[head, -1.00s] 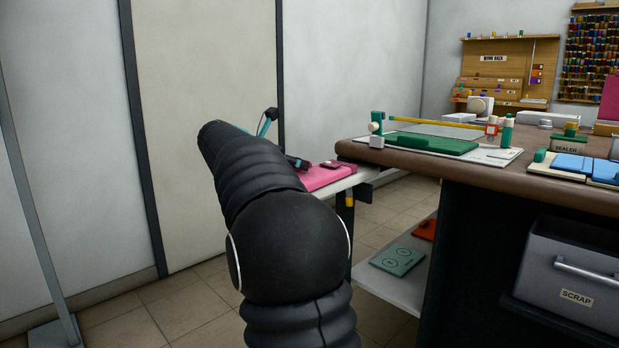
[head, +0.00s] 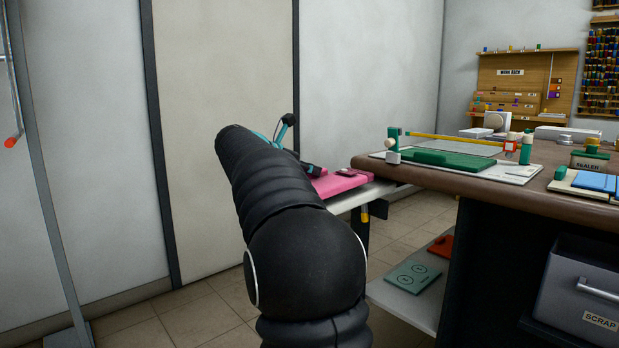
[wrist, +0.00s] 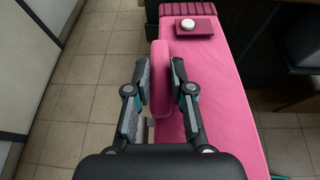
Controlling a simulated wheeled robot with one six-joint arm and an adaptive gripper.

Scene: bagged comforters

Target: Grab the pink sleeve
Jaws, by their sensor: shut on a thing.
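A narrow, padded pink sleeve (wrist: 161,52) with a rounded far end stands between the fingers of my gripper (wrist: 160,82) in the wrist view. The gripper is shut on it, with a grey pad on each side. The sleeve runs beside the left edge of a wider pink board (wrist: 217,100). In the head view my dark arm hides most of the gripper and the sleeve. Only a teal and black part of the gripper (head: 284,128) shows past the arm, above the pink board (head: 345,182).
A dark red pad with a white knob (wrist: 188,23) lies at the board's far end. A brown workbench (head: 440,176) stands close on the right, with a grey scrap bin (head: 582,275) below it. Tiled floor (wrist: 85,70) is clear left of the board.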

